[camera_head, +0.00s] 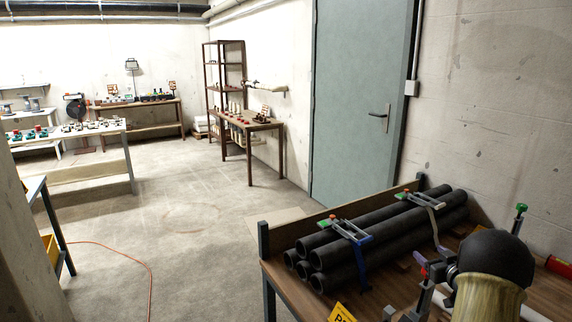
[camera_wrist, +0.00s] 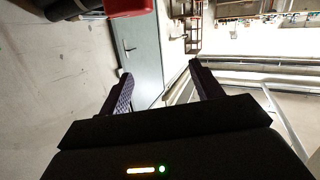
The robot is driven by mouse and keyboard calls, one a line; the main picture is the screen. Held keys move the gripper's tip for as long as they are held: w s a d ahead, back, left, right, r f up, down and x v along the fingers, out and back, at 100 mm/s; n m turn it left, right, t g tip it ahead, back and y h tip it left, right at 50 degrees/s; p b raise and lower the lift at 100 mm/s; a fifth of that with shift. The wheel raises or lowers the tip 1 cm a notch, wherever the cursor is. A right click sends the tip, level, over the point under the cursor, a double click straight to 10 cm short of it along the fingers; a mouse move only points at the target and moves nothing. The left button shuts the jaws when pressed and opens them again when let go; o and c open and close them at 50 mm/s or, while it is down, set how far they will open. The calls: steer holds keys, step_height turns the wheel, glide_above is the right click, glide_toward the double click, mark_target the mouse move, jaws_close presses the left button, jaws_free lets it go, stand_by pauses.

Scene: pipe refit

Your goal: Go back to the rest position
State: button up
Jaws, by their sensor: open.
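My gripper (camera_wrist: 160,84) shows in the wrist view with its two dark fingers spread wide apart. Nothing is between the fingers. I cannot make out the gripper clearly in the head view. Several black pipes (camera_head: 385,240) lie stacked on the wooden bench at the lower right of the head view, with straps and clamps across them. Dark pipe ends (camera_wrist: 72,12) also show at the top left of the wrist view, apart from the fingers.
The wooden bench (camera_head: 285,283) carries clamps and a yellow sign (camera_head: 341,313). A grey-green door (camera_head: 360,100) is behind it. A red object (camera_wrist: 128,6) is at the wrist view's top edge. An orange cable (camera_head: 135,258) crosses the open floor. Work tables stand farther back.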

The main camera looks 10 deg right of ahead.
steer(key=s+a+r+m+g+h, duration=0.1)
steer(key=s+a+g, duration=0.15)
steer(key=a, duration=0.65)
steer(key=s+a+m+g+h, duration=0.1)
steer(key=s+a+g, duration=0.15)
steer(key=a, duration=0.65)
steer(key=s+a+f+n+g+y, duration=0.15)
steer(key=s+a+g, duration=0.25)
steer(key=s+a, duration=0.65)
steer(key=s+a+f+m+g+y, duration=0.15)
steer(key=s+a+g, duration=0.25)
steer(key=s+a, duration=0.65)
step_height(320, 180, up, 14)
steer(key=s+d+n+p, duration=0.1)
steer(key=p, duration=1.4)
steer(key=shift+s+d+r, duration=0.15)
steer(key=shift+d+r, duration=0.05)
